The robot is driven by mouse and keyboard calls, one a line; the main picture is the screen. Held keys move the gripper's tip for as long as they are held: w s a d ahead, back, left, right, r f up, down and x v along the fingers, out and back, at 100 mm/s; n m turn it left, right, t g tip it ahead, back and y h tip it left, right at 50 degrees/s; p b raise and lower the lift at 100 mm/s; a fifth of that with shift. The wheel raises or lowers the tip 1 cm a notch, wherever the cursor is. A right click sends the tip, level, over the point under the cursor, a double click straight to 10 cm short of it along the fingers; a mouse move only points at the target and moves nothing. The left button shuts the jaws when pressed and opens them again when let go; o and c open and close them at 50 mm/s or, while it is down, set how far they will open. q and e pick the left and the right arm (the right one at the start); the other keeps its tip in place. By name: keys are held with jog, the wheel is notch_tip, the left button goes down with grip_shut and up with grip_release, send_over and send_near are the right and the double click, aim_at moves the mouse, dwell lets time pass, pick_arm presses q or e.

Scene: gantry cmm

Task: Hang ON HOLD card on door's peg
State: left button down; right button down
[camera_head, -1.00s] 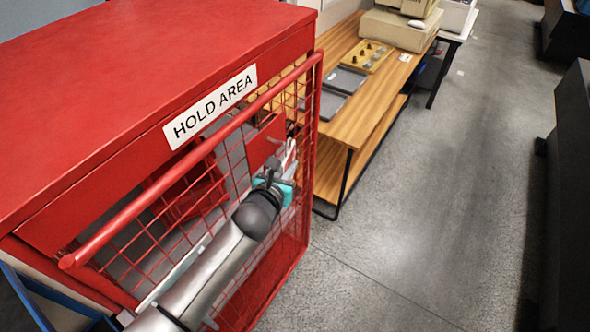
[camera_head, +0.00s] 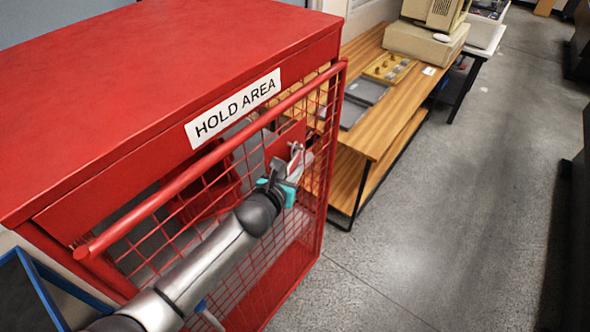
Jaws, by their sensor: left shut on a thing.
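The red mesh door (camera_head: 240,235) of the red hold cabinet is shown at a slant, with a thick red bar along its top. A solid red plate (camera_head: 284,143) sits on the mesh near the door's right side. My left gripper (camera_head: 288,178), with teal parts, is in front of the door, just below this plate. It is shut on a thin whitish piece (camera_head: 297,155), likely the card, seen nearly edge-on. I cannot read its face, and I cannot make out the peg or any contact with it. My right gripper is not in view.
A white HOLD AREA label (camera_head: 234,108) is on the cabinet front. A wooden bench (camera_head: 385,125) stands beyond it with grey plates, a yellow tray (camera_head: 388,68) and a beige computer (camera_head: 425,40). The grey floor (camera_head: 440,230) to the right is clear.

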pick_arm(q)
jog(key=shift+s+a+f, duration=0.1)
jog(key=shift+f, duration=0.25)
dwell(0.6)
